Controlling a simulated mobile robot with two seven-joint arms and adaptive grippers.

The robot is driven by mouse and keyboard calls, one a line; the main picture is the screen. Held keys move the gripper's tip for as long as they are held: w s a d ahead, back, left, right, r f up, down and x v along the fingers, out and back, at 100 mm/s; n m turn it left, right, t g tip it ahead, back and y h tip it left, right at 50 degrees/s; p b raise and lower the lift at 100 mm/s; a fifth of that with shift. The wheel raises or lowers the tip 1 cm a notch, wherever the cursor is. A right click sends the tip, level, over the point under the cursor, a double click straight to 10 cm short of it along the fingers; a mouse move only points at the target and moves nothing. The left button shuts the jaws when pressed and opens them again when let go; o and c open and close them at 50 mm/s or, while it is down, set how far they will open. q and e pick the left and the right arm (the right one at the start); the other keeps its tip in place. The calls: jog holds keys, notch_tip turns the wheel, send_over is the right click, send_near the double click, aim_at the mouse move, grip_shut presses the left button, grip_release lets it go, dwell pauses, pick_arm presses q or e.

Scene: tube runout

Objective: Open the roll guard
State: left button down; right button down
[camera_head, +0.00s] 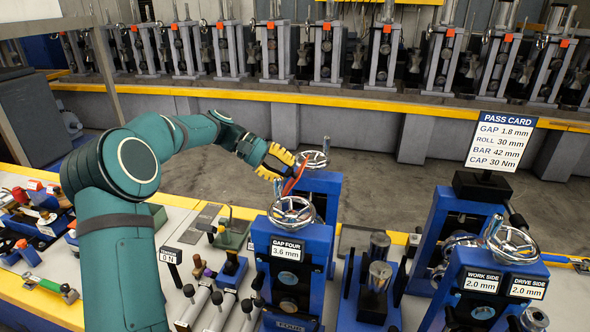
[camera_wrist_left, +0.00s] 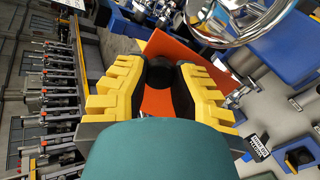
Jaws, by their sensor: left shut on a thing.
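The roll guard appears to be the orange-red panel (camera_head: 297,174) beside the far handwheel of the GAP FOUR stand (camera_head: 282,252). In the left wrist view the panel (camera_wrist_left: 183,54) fills the space between and beyond my fingers. My left gripper (camera_head: 284,164) has yellow fingers and reaches in over the back of that stand. In the left wrist view my left gripper (camera_wrist_left: 160,84) is closed around a dark rounded part, seemingly a knob, in front of the panel. The fingers hide much of the grip, and the guard's hinge is not clear. My right gripper is not in view.
Chrome handwheels (camera_head: 292,213) top the blue stand close to my left gripper. A second blue stand (camera_head: 480,284) with a pass card (camera_head: 499,140) is at the right. Metal rolls (camera_head: 376,275) stand between them. Tools and levers (camera_head: 215,300) crowd the left bench.

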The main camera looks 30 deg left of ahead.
pick_arm(q)
jog(key=shift+s+a+t+h+p, duration=0.2)
jog(key=shift+s+a+h+p, duration=0.05)
jog(key=shift+a+h, duration=0.6)
jog(key=shift+s+a+t+h+p, duration=0.2)
jog(key=shift+a+h, duration=0.65)
jog(key=c, duration=0.6)
grip_release()
jog(key=shift+a, duration=0.1)
jog(key=v, duration=1.2)
jog(key=shift+f, duration=0.1)
